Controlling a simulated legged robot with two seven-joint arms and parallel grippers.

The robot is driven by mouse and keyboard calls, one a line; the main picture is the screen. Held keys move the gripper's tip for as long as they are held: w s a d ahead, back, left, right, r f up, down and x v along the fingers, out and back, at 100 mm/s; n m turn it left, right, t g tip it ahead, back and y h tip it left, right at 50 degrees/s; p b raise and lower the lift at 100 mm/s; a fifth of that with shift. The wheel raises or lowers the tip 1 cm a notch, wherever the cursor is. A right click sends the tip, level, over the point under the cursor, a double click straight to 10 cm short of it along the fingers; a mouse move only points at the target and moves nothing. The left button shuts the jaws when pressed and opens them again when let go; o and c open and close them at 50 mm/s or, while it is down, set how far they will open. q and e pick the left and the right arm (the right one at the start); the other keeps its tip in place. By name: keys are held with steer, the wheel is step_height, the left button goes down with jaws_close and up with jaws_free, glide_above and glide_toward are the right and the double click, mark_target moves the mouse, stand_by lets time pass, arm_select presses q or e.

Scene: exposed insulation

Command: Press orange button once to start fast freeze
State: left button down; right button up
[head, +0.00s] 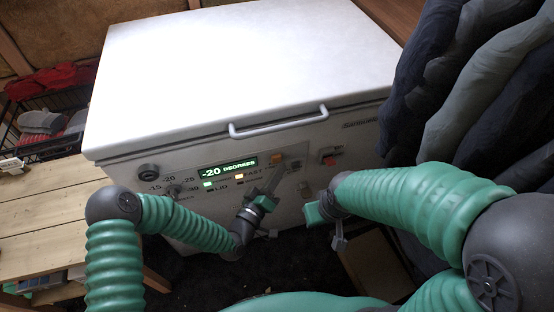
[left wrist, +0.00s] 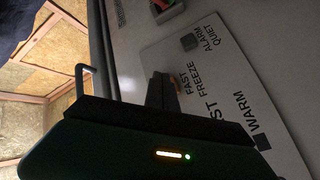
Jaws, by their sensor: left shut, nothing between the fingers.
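The white chest freezer (head: 240,50) has a control panel on its front. The orange button (head: 278,157) is at the panel's upper right. In the left wrist view the orange button (left wrist: 175,82) shows beside the "FAST FREEZE" label, partly hidden behind my fingers. My left gripper (head: 275,172) is shut and empty, its tips at or just below the button; I cannot tell whether they touch it. It also shows in the left wrist view (left wrist: 162,80). My right gripper (head: 331,226) hangs right of the panel, apart from it; its finger opening is unclear.
The display (head: 228,167) reads -20 degrees, with a lit orange light (head: 239,176) below it. A grey button (left wrist: 189,41) sits by "QUIET ALARM". A red switch (head: 329,160) is to the right. The lid handle (head: 279,122) juts out above. Dark jackets (head: 440,75) hang at right.

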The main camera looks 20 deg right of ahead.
arm_select(q)
steer(key=s+p, duration=0.1)
steer(key=s, duration=0.4)
steer(key=shift+d, duration=0.1)
stand_by(0.7)
